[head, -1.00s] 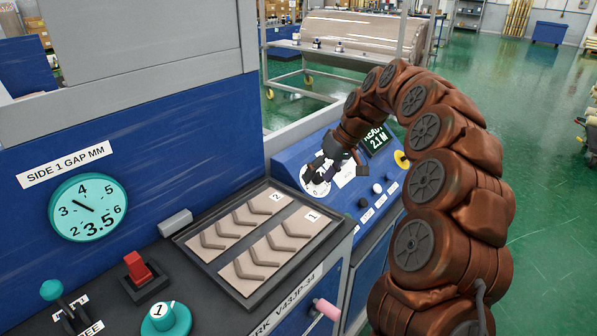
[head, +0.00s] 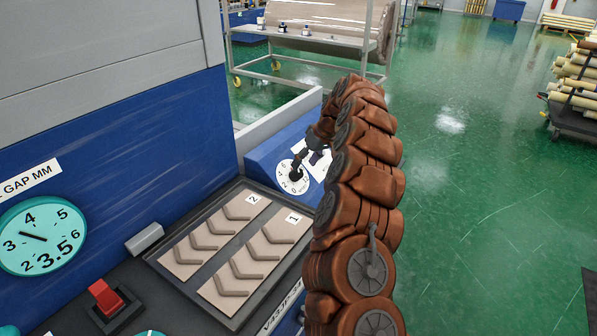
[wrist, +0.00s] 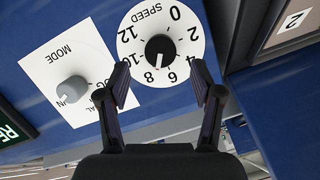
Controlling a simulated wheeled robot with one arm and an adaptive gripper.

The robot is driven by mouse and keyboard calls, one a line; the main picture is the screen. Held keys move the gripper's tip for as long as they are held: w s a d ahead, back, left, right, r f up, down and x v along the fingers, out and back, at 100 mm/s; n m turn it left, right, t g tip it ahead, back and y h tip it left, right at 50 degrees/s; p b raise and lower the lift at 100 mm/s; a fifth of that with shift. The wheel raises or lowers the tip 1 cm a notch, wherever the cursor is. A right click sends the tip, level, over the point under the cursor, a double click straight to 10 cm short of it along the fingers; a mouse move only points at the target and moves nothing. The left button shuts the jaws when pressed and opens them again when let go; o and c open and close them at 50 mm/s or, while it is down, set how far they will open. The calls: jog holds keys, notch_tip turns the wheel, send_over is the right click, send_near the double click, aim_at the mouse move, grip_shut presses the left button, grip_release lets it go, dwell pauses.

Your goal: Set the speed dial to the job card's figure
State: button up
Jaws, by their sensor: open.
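The speed dial (wrist: 160,48) is a white disc marked 0 to 12 with a black knob (wrist: 160,47), upside down in the wrist view. The knob's white mark points between 6 and 8. In the head view the dial (head: 293,178) sits on the blue sloped panel. My gripper (wrist: 161,82) is open, its two fingertips apart at either side of the dial's lower part in the wrist view, with nothing between them. In the head view my gripper (head: 301,160) is just above the dial. I cannot make out a job card in the current views.
A white MODE plate with a grey knob (wrist: 72,90) is beside the dial. A dark tray (head: 165,262) of chevron-marked strips lies left of the panel. A teal gap gauge (head: 42,236) and red switch (head: 105,296) are further left.

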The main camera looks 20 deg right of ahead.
aim_at(299, 172)
jog(key=shift+p+x, duration=0.65)
jog(key=shift+x, duration=2.15)
jog(key=shift+s, duration=0.1)
jog(key=c, duration=1.1)
